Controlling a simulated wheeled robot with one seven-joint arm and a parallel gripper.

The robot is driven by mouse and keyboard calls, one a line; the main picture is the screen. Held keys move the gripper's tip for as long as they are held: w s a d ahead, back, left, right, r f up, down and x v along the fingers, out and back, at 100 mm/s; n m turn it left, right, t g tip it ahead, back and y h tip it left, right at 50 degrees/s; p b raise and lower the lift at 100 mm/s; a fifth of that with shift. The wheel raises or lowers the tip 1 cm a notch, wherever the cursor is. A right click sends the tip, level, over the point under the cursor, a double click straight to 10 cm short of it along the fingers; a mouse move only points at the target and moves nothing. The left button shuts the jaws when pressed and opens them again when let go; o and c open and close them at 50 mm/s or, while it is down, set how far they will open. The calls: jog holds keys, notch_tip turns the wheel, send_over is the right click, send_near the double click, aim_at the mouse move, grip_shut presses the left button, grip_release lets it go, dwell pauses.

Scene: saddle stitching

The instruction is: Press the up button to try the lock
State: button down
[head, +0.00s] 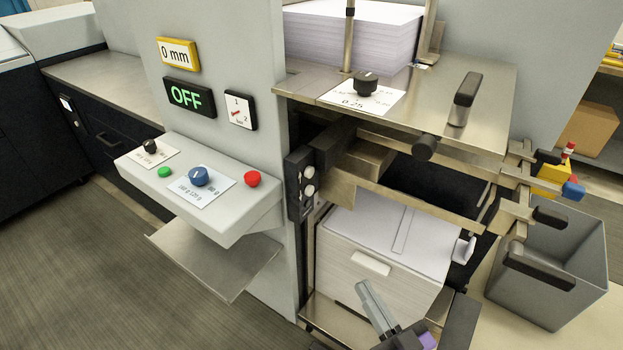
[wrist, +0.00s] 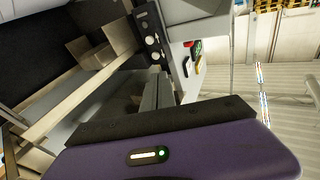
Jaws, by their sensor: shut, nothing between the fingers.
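A narrow black button panel (head: 294,200) with two pale round buttons, one above the other, is fixed on the machine's front edge. The upper button (head: 308,171) and the lower button (head: 309,190) show in the head view; their markings are too small to read. The panel also shows in the wrist view (wrist: 150,38), beyond the fingers. My gripper (head: 362,287) is shut and empty. It is below and to the right of the panel, in front of the paper stack, apart from the buttons. In the wrist view its fingers (wrist: 157,88) point toward the panel.
A grey console (head: 235,222) with knobs, a green button and a red button juts out on the left. A black sign (head: 187,97) reads OFF. Metal bars (head: 420,192) cross above the paper stack (head: 375,285). A grey bin (head: 555,275) stands at the right.

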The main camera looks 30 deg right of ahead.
aim_at(310, 173)
jog(key=w+d+r+m+t+h+b, duration=0.1)
jog(key=w+d+r, duration=0.2)
jog(key=w+d, duration=0.2)
jog(key=w+d+r+m+t+h+b, duration=0.1)
jog(key=w+d+r+t+h, duration=0.1)
jog(key=w+d, duration=0.4)
jog(key=w+r, duration=0.1)
jog(key=w, duration=0.4)
jog(key=shift+w+d+m, duration=0.2)
jog(key=shift+d+m, duration=0.05)
jog(key=shift+m, duration=0.15)
jog(key=w+a+b, duration=0.3)
jog(key=w+b, duration=0.4)
jog(key=w, duration=0.1)
jog(key=shift+a, duration=0.2)
jog(key=shift+w+f, duration=0.1)
jog(key=shift+w, duration=0.1)
dwell(0.9)
jog(key=shift+w+a, duration=0.2)
jog(key=shift+w, duration=0.05)
